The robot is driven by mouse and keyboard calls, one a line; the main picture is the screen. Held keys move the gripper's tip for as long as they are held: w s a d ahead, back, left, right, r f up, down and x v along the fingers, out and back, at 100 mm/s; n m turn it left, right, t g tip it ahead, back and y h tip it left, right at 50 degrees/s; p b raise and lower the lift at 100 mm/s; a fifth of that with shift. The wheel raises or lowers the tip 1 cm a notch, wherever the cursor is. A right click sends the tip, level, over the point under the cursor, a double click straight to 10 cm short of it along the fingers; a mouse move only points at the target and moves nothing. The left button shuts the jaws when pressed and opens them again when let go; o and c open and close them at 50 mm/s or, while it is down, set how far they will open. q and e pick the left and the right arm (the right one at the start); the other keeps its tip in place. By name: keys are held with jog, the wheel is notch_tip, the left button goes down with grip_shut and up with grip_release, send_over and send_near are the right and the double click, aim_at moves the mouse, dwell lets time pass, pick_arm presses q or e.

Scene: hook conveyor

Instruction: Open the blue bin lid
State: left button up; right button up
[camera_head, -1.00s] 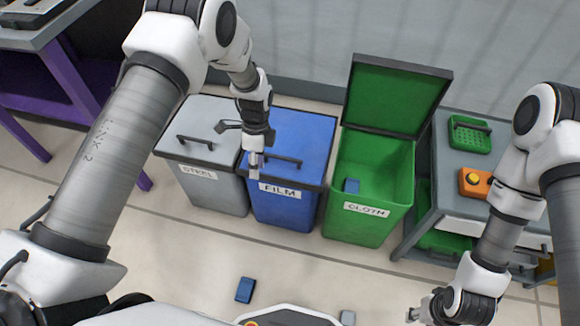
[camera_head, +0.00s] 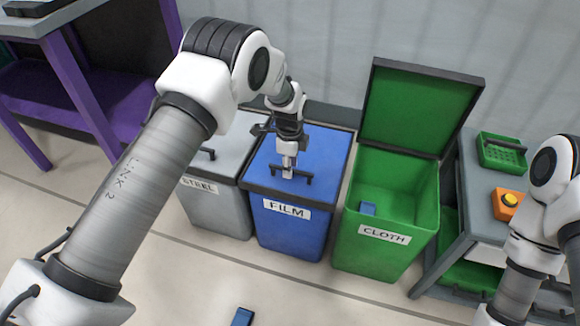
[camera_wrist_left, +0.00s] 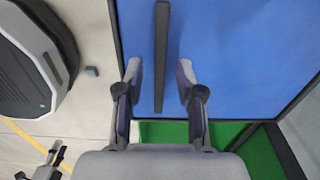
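The blue bin (camera_head: 291,228), labelled FILM, stands between the grey and green bins with its blue lid (camera_head: 325,156) shut. A dark bar handle (camera_head: 302,178) runs along the front part of the lid. My left gripper (camera_head: 288,174) is over the handle, pointing down. In the left wrist view its two fingers (camera_wrist_left: 160,85) are apart, with the handle (camera_wrist_left: 161,40) lying between them and a gap on each side. The right arm shows at the right edge, but its gripper is out of the frame.
The grey STEEL bin (camera_head: 216,211) is shut on the left. Another blue block (camera_head: 242,316) lies on the floor. A grey table (camera_head: 477,207) stands at right.

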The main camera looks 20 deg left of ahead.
pick_arm(q)
grip_shut()
jog(key=shift+r, duration=0.2)
jog(key=w+r+p, duration=0.6)
jog(key=w+r, duration=0.2)
jog(key=r, duration=0.5)
jog(key=shift+w+r+p, duration=0.3)
jog(key=shift+p, duration=0.1)
